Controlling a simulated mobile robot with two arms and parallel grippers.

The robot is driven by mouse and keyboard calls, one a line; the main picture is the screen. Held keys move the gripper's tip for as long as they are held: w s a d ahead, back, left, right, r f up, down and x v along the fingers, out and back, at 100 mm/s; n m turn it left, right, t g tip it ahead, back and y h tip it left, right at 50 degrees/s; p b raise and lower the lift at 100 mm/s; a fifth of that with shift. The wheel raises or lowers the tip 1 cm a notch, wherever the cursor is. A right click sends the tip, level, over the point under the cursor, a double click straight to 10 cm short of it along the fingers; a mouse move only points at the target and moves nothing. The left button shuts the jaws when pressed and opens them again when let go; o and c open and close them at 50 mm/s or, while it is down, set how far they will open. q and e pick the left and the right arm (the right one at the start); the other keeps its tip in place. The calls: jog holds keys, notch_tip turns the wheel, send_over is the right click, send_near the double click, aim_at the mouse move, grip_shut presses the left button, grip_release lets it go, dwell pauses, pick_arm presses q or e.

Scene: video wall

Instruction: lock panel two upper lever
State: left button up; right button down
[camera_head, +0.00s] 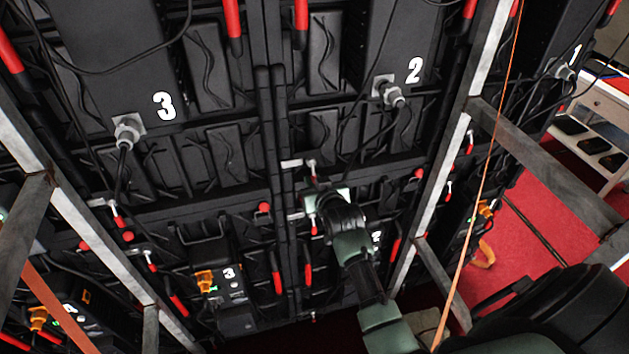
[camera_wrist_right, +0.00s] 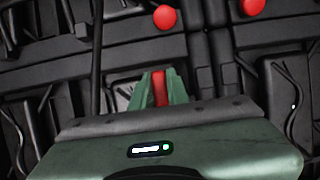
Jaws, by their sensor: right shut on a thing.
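The panel marked 2 (camera_head: 414,70) is a black display back at upper centre-right. A small lever with a red handle (camera_head: 313,224) shows at its lower left corner, beside the dark vertical seam. My right gripper (camera_head: 316,203) is at this lever. In the right wrist view, a red handle (camera_wrist_right: 159,88) stands between the green fingers (camera_wrist_right: 159,92), which are shut on it. A second red-tipped lever (camera_head: 312,172) with a light metal plate sits just above my gripper. The gripper partly hides the held lever's mount. My left gripper is not in view.
Metal frame posts (camera_head: 440,170) stand right of my arm, with more at the left. An orange strap (camera_head: 480,180) and black cables hang across. Red knobs (camera_wrist_right: 165,18) sit above the held handle. A white shelf (camera_head: 595,125) stands far right on red floor.

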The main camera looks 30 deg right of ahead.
jog(key=shift+a+f, duration=0.1)
jog(key=shift+f, duration=0.05)
jog(key=c, duration=1.4)
grip_release()
jog(key=shift+s, duration=0.15)
jog(key=b+v, duration=0.2)
jog(key=v, duration=0.5)
jog(key=shift+s+a+r, duration=0.1)
jog(key=shift+s+r, duration=0.1)
jog(key=shift+s, duration=0.05)
